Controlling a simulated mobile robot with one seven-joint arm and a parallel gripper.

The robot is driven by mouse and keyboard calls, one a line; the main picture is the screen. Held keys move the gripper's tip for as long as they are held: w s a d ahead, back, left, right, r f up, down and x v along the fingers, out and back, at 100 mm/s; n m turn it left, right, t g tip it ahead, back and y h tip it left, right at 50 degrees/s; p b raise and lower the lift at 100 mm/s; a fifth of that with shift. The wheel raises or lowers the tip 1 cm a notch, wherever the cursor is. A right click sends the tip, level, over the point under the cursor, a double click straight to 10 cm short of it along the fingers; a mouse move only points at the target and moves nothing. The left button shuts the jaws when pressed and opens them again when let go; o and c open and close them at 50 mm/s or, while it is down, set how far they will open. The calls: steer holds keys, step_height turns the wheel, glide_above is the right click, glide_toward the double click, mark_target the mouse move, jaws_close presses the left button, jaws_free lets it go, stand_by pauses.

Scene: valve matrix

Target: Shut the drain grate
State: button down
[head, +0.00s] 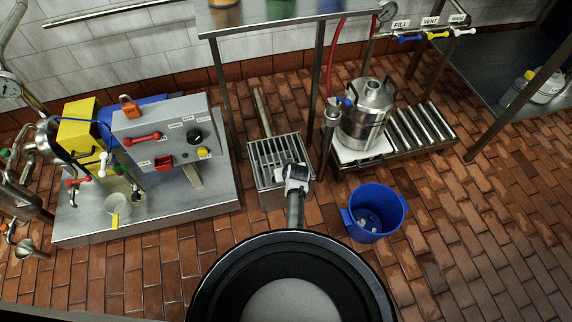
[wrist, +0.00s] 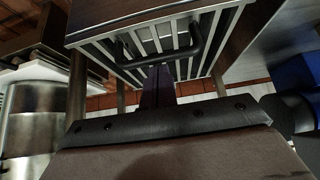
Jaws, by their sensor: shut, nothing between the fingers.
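The drain grate (head: 268,152) is a square of parallel metal bars at the middle of the floor in the head view. It also shows at the top of the wrist view (wrist: 208,32), with a dark bar handle (wrist: 190,47) across its bars. I cannot tell how far open it stands. My gripper (head: 297,170) is over its near right part and hides some of it. In the wrist view my gripper's fingers (wrist: 159,70) are shut together and empty, their tips just below the handle's middle. I cannot tell whether they touch it.
A blue bucket (head: 374,212) stands on the floor to the right. A steel keg (head: 367,115) stands on a low rack at back right. A bench with a grey control box (head: 170,125) is at the left. A steel table (head: 270,15) rises behind the grate.

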steer(key=w+r+p+v, duration=0.1)
steer(key=w+p+v, duration=0.1)
steer(key=v, duration=0.9)
steer(key=shift+a+r+p, duration=0.3)
steer(key=shift+r+p, duration=0.1)
steer(key=shift+p, duration=0.45)
steer(key=shift+s, duration=0.2)
